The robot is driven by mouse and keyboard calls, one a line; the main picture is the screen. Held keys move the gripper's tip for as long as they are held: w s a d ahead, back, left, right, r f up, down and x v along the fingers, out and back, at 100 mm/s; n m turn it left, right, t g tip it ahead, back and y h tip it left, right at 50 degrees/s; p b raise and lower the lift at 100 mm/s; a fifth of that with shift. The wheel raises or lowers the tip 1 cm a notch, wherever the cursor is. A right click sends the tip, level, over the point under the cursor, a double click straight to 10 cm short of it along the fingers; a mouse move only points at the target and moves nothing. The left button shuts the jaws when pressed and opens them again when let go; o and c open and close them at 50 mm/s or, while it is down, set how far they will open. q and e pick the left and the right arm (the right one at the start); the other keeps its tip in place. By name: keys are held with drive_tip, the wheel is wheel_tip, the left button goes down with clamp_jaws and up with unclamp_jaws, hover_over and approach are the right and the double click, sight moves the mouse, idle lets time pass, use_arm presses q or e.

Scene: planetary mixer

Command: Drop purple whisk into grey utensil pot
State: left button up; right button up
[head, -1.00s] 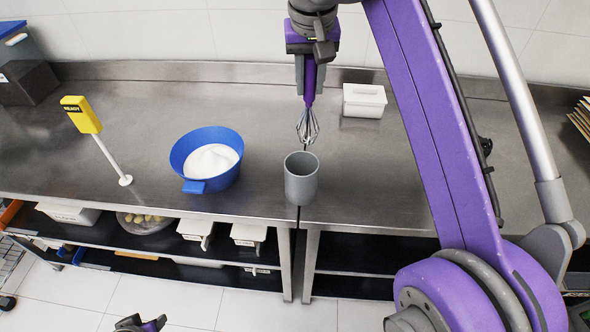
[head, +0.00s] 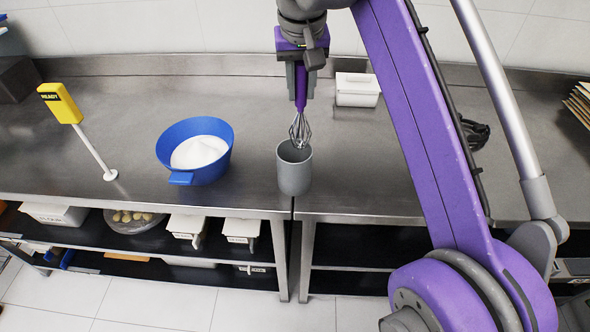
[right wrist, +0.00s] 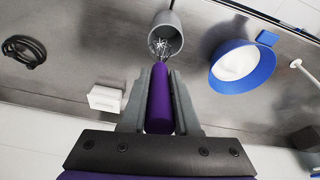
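The purple whisk (head: 300,130) hangs wires-down from my right gripper (head: 301,82), which is shut on its purple handle. The whisk also shows in the right wrist view (right wrist: 159,100), between the two grey fingers of the right gripper (right wrist: 160,103). The grey utensil pot (head: 294,173) stands upright on the steel counter. In the head view the whisk's wire tip overlaps the pot's rim. In the right wrist view the wires appear over the mouth of the pot (right wrist: 172,18); how deep they reach is unclear. My left gripper is out of view.
A blue bowl (head: 222,163) of white powder stands left of the pot. A yellow sign (head: 60,103) on a white post stands further left. A white lidded box (head: 357,90) is behind right. A dark coiled item (head: 474,133) lies right of my arm.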

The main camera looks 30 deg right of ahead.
drive_tip(key=o, duration=0.5)
drive_tip(key=shift+r, duration=0.1)
use_arm(q)
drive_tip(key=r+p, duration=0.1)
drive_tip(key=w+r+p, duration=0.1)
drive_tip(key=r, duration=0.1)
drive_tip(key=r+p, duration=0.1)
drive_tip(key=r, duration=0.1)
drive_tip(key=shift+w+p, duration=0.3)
drive_tip(key=shift+p, duration=0.1)
use_arm(e)
drive_tip(key=v, duration=1)
drive_tip(key=shift+s+r, duration=0.15)
drive_tip(key=shift+r, duration=0.15)
drive_tip(key=shift+a, duration=0.1)
